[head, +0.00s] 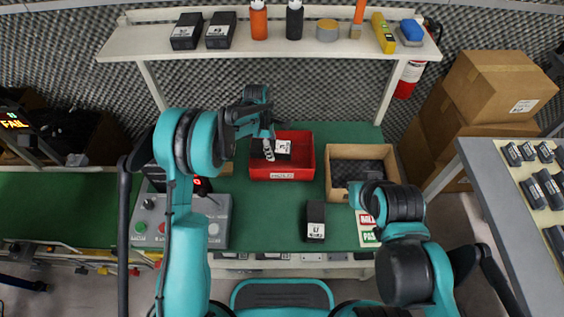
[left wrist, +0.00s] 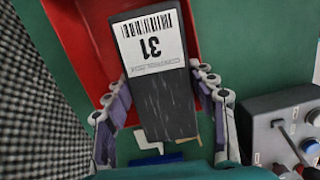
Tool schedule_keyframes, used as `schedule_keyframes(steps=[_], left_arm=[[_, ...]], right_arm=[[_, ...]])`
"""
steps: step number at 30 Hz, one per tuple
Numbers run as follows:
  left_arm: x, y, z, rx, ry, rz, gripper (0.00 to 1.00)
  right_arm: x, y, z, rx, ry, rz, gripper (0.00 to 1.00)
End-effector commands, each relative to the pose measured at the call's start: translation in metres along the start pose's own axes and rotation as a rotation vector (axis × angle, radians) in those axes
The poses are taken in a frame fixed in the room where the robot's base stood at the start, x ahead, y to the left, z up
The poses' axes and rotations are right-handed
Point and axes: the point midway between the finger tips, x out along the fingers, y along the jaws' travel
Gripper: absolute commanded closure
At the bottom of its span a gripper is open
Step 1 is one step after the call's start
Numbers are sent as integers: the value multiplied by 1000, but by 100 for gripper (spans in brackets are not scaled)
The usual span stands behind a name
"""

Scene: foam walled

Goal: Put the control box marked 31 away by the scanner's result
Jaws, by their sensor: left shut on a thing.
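The control box marked 31 (left wrist: 155,70) is dark, with a white barcode label. My left gripper (left wrist: 168,118) has a finger on each side of it and is shut on it. In the head view the left gripper (head: 265,150) and the box (head: 283,147) are over the red bin (head: 285,176); I cannot tell whether the box touches its floor. The red bin also shows behind the box in the left wrist view (left wrist: 85,40). A small screen (head: 203,187) glows red beside my left arm, its text unreadable. My right gripper (head: 357,195) is near the cardboard tray; its fingers are unclear.
An open cardboard tray (head: 335,152) stands right of the red bin. Another dark labelled box (head: 315,222) stands on the green bench. A red and green card (head: 367,229) lies to its right. A grey button panel (head: 218,215) is at left. A sign at far left reads FAIL (head: 14,122).

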Motion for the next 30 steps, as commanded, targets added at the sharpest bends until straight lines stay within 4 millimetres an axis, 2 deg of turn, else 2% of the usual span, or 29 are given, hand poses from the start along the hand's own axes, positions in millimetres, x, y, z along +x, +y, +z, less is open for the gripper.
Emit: schedule_keyframes(steps=[6,12,17,23,30], left_arm=[[22,7,4,-83,0,13,91],[56,6,-1,-82,1,12,91],[71,6,-3,-81,1,12,91],[104,6,-8,-81,1,12,91],[107,6,-9,-81,1,12,91]], right_arm=[[6,0,4,0,0,0,100],[18,0,13,0,0,0,100],[22,0,16,0,0,0,100],[35,0,25,0,0,0,100],[35,0,25,0,0,0,100]])
